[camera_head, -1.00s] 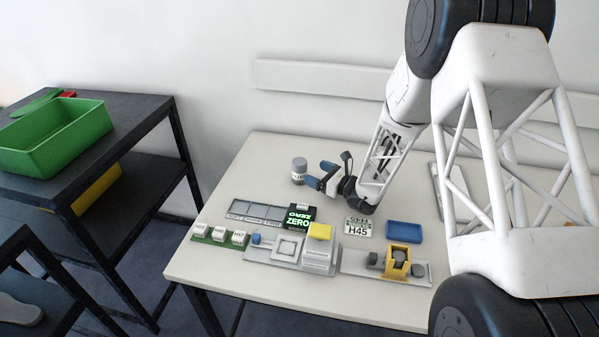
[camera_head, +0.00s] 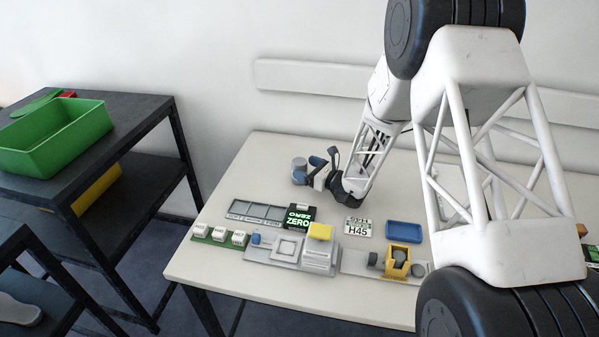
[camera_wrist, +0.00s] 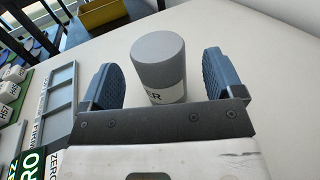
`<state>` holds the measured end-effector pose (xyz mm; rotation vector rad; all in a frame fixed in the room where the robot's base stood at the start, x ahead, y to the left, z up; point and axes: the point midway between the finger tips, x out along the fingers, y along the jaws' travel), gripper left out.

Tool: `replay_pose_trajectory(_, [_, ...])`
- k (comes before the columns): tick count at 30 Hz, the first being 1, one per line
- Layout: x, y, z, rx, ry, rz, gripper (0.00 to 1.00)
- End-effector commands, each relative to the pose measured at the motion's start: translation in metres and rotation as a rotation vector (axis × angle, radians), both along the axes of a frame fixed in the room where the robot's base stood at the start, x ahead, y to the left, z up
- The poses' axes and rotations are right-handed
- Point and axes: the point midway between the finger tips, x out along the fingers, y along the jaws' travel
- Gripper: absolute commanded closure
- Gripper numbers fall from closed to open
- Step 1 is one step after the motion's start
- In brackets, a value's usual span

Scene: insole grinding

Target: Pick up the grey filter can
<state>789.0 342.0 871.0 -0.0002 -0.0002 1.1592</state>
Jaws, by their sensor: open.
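The grey filter can (camera_head: 299,164) stands upright on the white table near its back left part, with a white label around its lower half. In the wrist view the can (camera_wrist: 158,62) is between the two blue finger pads of my gripper (camera_wrist: 163,82), with a gap on each side. My gripper (camera_head: 308,172) is open, low over the table, and its fingers reach to the can from the right. In the head view the fingers partly cover the can's lower part.
A grey sectioned tray (camera_head: 262,211), a black ZERO display (camera_head: 298,218) and a green rack of white blocks (camera_head: 219,236) lie in front of the can. A blue tray (camera_head: 404,231) is to the right. The table behind and left of the can is clear.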

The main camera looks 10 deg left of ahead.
Motion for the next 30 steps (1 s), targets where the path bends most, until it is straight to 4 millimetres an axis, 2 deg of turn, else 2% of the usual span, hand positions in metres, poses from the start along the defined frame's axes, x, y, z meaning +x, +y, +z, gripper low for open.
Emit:
replay_pose_trajectory(3, [0.005, 0.014, -0.001, 0.0, 0.0, 0.003, 0.13])
replay_pose_trajectory(9, [0.011, 0.027, -0.001, 0.001, 0.001, 0.001, 0.13])
replay_pose_trajectory(26, [0.011, 0.028, -0.001, 0.0, 0.0, 0.001, 0.13])
replay_pose_trajectory(30, [0.011, 0.028, -0.001, 0.0, 0.0, 0.001, 0.32])
